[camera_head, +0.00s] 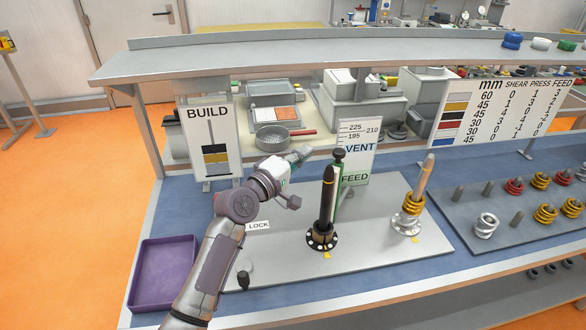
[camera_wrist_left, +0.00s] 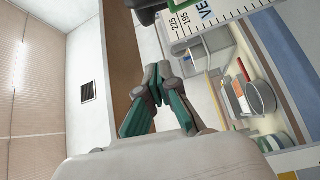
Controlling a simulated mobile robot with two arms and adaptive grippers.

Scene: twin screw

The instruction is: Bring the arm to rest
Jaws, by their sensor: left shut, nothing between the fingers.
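My left arm (camera_head: 215,255) reaches in from the bottom over the grey base plate (camera_head: 290,270). My left gripper (camera_head: 299,154) is shut and empty, held above the plate left of the black upright shaft. In the left wrist view its green-sided fingers (camera_wrist_left: 156,82) meet at the tips with nothing between them. The black shaft (camera_head: 327,200) stands in a dark flanged base. To its right a second shaft (camera_head: 427,175) carries gold rings (camera_head: 411,208) above a silver flange. My right gripper is not in view.
A purple tray (camera_head: 137,285) lies at left, and a black knob (camera_head: 244,281) stands near the LOCK label (camera_head: 257,225). The VENT and FEED gauge panel (camera_head: 357,150) rises behind the black shaft. The BUILD sign (camera_head: 208,130) stands behind my arm. Coloured rings (camera_head: 545,214) sit on pegs at right.

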